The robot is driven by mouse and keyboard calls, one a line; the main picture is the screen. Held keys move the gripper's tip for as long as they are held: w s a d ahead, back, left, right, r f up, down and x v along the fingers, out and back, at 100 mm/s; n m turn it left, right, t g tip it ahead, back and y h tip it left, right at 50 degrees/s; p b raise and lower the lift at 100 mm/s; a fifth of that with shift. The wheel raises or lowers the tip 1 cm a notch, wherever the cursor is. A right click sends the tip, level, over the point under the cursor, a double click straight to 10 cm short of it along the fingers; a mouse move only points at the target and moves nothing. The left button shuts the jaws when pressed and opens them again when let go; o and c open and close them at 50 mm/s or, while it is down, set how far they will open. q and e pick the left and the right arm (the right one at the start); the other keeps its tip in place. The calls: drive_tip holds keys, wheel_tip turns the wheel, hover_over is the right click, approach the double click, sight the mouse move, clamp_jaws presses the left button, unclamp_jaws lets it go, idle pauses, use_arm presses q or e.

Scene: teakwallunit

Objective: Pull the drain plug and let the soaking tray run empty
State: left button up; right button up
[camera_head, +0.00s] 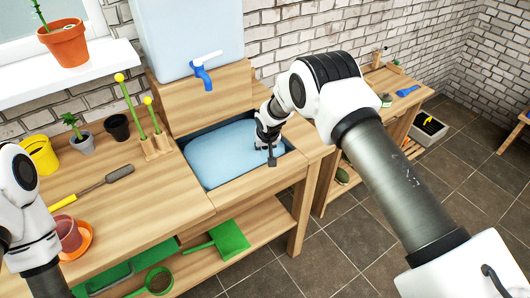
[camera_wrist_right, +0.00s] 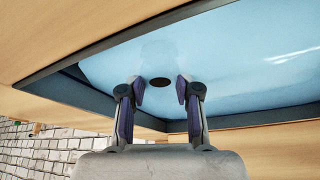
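The soaking tray (camera_head: 212,160) is a dark-rimmed basin set into the wooden bench, holding light blue water (camera_head: 222,148). It also fills the upper part of the right wrist view, where its dark rim (camera_wrist_right: 110,42) shows. A dark round spot, seemingly the drain plug (camera_wrist_right: 160,82), lies near a tray corner; in the head view my right arm hides it. My right gripper (camera_head: 270,158) points down over the tray's right end. In the wrist view its two fingers (camera_wrist_right: 160,88) stand apart, the plug between their tips, with no contact visible. Of my left arm only links show, at the left edge.
A blue tap (camera_head: 203,76) on a pale blue tank (camera_head: 188,35) overhangs the tray's back. A green dustpan (camera_head: 222,241) lies on the lower shelf.

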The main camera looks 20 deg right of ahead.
sight(265, 148)
clamp_jaws()
wheel_tip(265, 148, up, 8)
drive_tip(key=shift+w+r+b, duration=0.1)
drive_tip(key=shift+r+b, duration=0.15)
drive_tip(key=shift+b, duration=0.85)
wheel_tip(265, 148, up, 4)
drive_tip(key=shift+r+p, duration=0.2)
drive_tip(key=shift+p, duration=0.9)
